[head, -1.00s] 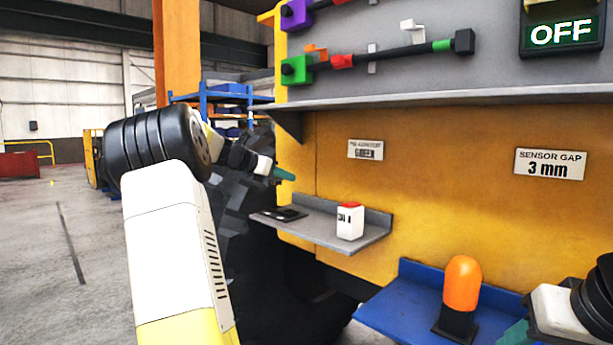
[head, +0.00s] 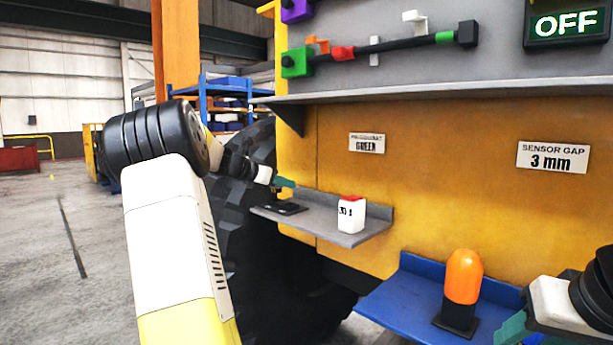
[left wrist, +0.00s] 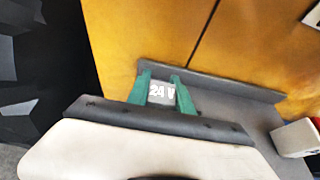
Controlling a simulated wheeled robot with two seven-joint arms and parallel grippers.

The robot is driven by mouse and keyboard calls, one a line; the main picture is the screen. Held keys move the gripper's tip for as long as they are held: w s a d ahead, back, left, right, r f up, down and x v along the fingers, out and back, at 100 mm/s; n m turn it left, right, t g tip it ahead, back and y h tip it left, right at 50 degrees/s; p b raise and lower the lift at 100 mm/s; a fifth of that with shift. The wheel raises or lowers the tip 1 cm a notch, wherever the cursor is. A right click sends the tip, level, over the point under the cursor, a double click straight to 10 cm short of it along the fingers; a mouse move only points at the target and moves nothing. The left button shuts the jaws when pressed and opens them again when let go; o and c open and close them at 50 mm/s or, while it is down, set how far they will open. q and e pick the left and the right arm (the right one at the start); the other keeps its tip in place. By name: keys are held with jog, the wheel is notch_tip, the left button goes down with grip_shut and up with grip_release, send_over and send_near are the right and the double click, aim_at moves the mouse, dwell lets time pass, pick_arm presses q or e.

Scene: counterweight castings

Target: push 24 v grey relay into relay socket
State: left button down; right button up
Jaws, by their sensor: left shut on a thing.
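My left gripper (head: 284,183) is above the left end of a small grey shelf in the head view. Its green fingers are shut on the grey relay (left wrist: 161,92), whose "24 V" lettering faces the left wrist camera. In the head view the relay cannot be made out at the fingers. The flat black relay socket (head: 286,208) lies on the shelf just below my left gripper, with a small gap seeming to show between them. The left wrist view does not show the socket clearly.
A white block with a red top (head: 351,214) stands on the grey shelf (head: 335,235), right of the socket. An orange lamp (head: 463,277) on a black base stands on a blue shelf (head: 400,300). A long ledge (head: 430,92) runs above. A yellow panel backs the shelf.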

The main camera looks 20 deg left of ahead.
aim_at(274, 191)
pick_arm(q)
jog(key=shift+f, duration=0.7)
jog(key=shift+f, duration=1.15)
dwell(1.1)
jog(key=c, duration=1.1)
grip_release()
jog(key=shift+o, duration=0.2)
jog(key=shift+s, duration=0.1)
jog(key=v, duration=0.7)
jog(key=shift+s+r, duration=0.1)
jog(key=shift+s, duration=0.15)
